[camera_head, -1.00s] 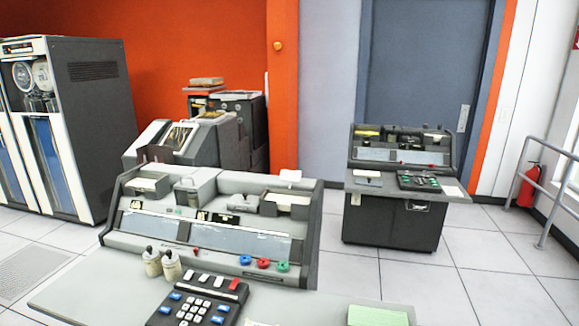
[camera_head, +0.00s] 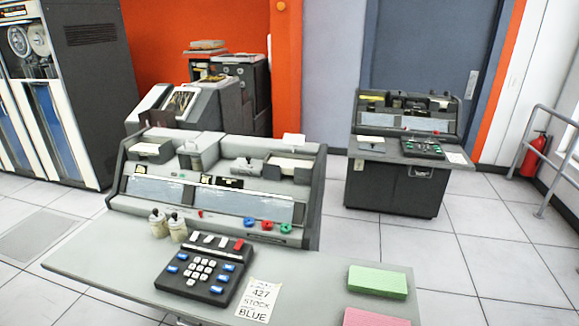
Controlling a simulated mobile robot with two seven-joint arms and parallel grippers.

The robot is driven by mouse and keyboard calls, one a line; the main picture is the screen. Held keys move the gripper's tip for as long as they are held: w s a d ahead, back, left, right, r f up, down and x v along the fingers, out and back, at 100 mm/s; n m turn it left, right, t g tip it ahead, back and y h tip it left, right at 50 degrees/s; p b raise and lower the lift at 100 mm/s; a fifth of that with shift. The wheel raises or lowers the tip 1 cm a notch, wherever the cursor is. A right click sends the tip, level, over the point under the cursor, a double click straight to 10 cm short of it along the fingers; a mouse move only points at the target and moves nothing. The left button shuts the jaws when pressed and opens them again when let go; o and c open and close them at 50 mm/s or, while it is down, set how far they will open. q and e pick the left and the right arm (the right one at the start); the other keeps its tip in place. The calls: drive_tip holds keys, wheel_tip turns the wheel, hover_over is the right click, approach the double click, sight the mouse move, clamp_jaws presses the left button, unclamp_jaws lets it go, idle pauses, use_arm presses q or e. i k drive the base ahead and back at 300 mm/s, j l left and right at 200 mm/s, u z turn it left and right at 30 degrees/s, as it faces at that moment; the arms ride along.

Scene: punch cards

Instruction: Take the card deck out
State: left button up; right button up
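The near card punch machine (camera_head: 215,225) stands in front of me. A left card hopper (camera_head: 147,151) and a right card hopper (camera_head: 293,168) sit on its top, and pale cards show in the right one. On its desk, a green card deck (camera_head: 378,280) lies at the right. A pink card deck (camera_head: 376,318) lies just in front of it, cut off by the bottom edge. Neither of my grippers is in view.
A black keypad (camera_head: 205,270) and a paper note (camera_head: 258,299) reading 427 STOCK BLUE lie on the desk (camera_head: 110,262). Two small bottles (camera_head: 167,226) stand by the machine. A second card punch (camera_head: 408,150) stands behind right. Floor between them is clear.

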sight(287, 165)
drive_tip(key=z, duration=0.75)
drive_tip(key=i+l+z, duration=0.2)
drive_tip(key=l, duration=0.2)
drive_tip(key=l+z, duration=0.2)
drive_tip(key=l, duration=0.2)
drive_tip(key=i+l+z, duration=0.25)
drive_tip(key=l, duration=0.15)
drive_tip(key=l+z, duration=0.2)
drive_tip(key=l, duration=0.15)
drive_tip(key=i+l+z, duration=0.2)
drive_tip(key=i+l, duration=0.15)
drive_tip(key=i+l+z, duration=0.15)
drive_tip(key=i+l, duration=0.15)
drive_tip(key=i, duration=0.2)
drive_tip(key=i+u, duration=0.7)
drive_tip(key=i+l+u, duration=0.1)
drive_tip(key=u, duration=0.2)
drive_tip(key=i+u, duration=0.3)
drive_tip(key=i, duration=0.35)
drive_tip(key=i+u, duration=0.3)
drive_tip(key=i, duration=0.35)
drive_tip(key=i+u, duration=0.4)
drive_tip(key=i, duration=0.15)
drive_tip(key=i+l+u, duration=0.15)
drive_tip(key=i+u, duration=0.25)
drive_tip(key=i, duration=0.15)
